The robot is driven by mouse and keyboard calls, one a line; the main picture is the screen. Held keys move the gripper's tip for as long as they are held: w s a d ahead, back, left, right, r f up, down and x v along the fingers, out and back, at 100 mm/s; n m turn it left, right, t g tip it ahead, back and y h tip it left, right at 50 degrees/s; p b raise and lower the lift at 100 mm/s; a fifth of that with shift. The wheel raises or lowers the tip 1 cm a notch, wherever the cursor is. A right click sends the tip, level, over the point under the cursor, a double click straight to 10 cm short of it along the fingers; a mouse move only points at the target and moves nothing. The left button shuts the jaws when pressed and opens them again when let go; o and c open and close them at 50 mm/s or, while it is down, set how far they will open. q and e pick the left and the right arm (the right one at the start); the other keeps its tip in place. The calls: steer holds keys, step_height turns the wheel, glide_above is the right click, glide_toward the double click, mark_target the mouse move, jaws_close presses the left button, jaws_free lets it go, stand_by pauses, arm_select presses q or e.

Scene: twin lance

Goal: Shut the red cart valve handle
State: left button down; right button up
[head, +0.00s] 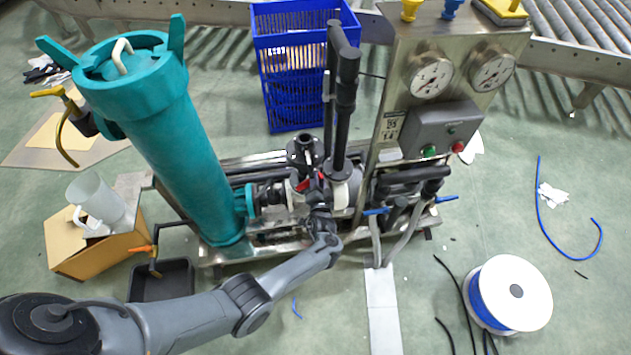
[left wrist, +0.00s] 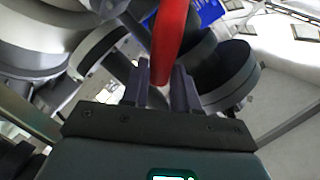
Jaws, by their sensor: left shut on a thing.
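The red valve handle (left wrist: 171,36) runs between the two dark fingers of my left gripper (left wrist: 160,82) in the left wrist view. The gripper is shut on it. In the head view, small red parts of the handle (head: 302,185) show among the pipes at the middle of the cart (head: 215,257). My left gripper (head: 318,200) reaches in there from the front and hides part of the valve. My right gripper is in neither view.
A tall teal filter housing (head: 185,150) stands left of the valve. Black upright pipes (head: 343,110) rise behind it. A steel panel with gauges (head: 430,78) stands to the right. Blue-handled valves (head: 376,211) sit low right. A white spool (head: 515,292) lies on the floor.

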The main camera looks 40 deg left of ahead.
arm_select(q)
steer(key=shift+w+d+f+m+g+y+b, duration=0.15)
steer(key=shift+f+m+g+y+b, duration=0.3)
steer(key=shift+m, duration=0.6)
steer(key=shift+w+d+f+m+g+h+b, duration=0.1)
steer(key=shift+f+m+b, duration=0.2)
steer(key=shift+m+b, duration=0.5)
steer(key=shift+w+d+f+m+g+y+b, duration=0.15)
steer(key=shift+f+m+g+y+b, duration=0.15)
steer(key=shift+m, duration=0.95)
steer(key=shift+f, duration=0.1)
steer(key=c, duration=0.9)
jaws_free()
steer(key=shift+o, duration=0.2)
steer(key=p+v, duration=0.5)
steer(key=v, duration=0.5)
steer(key=shift+s+d+p, duration=0.2)
steer(key=shift+s+p, duration=0.1)
steer(key=shift+s, duration=0.05)
